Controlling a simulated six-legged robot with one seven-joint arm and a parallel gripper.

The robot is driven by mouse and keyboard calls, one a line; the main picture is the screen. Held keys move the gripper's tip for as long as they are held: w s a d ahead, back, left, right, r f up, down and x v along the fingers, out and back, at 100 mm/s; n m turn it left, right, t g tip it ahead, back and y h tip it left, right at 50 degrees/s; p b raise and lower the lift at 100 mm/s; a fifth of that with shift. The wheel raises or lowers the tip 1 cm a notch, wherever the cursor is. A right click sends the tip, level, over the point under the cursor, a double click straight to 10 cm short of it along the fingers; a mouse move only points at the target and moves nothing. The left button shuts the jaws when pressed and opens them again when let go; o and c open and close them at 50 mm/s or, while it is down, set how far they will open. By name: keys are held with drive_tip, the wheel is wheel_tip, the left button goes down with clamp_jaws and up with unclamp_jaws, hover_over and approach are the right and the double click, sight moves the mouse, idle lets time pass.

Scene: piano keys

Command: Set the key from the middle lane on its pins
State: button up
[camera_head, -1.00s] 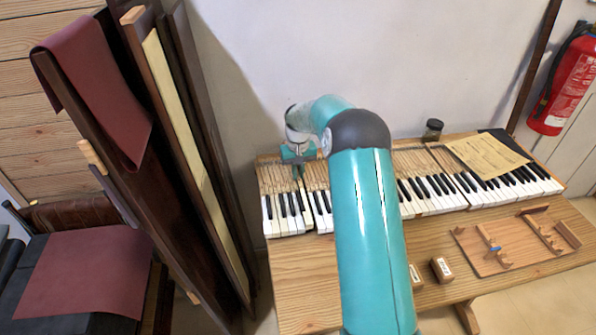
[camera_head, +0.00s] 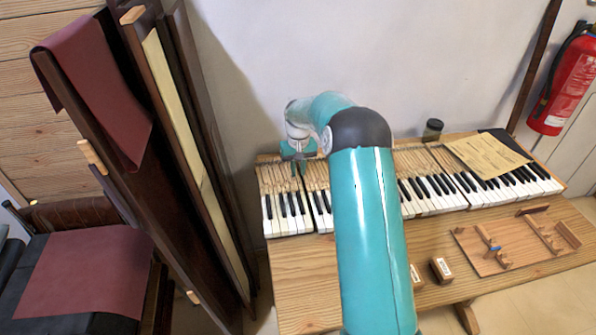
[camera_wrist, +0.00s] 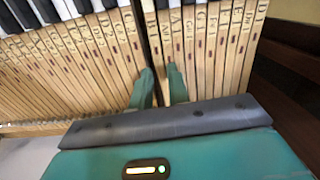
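My gripper (camera_head: 298,168) is over the left part of the keyboard (camera_head: 290,226), above the wooden key levers. In the wrist view my gripper (camera_wrist: 161,78) has its two green fingers apart, with a gap between their tips. A wooden key lever (camera_wrist: 153,35) lies in the row just beyond that gap, beside a dark slot (camera_wrist: 135,25). Whether it sits fully on its pins I cannot tell. The wooden tray (camera_head: 483,264) with raised strips and a small blue piece (camera_head: 495,249) lies at the right of the bench.
My arm hides the middle of the keyboard. A paper sheet (camera_head: 487,155) lies over the keys at right, and a dark jar (camera_head: 433,130) stands behind. Two small blocks (camera_head: 440,270) sit on the bench front. Tall dark panels (camera_head: 165,150) stand at left.

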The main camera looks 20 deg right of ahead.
drive_tip(key=shift+r, duration=0.45)
drive_tip(key=shift+o, duration=0.4)
drive_tip(key=o, duration=0.5)
drive_tip(key=shift+r, duration=2.45)
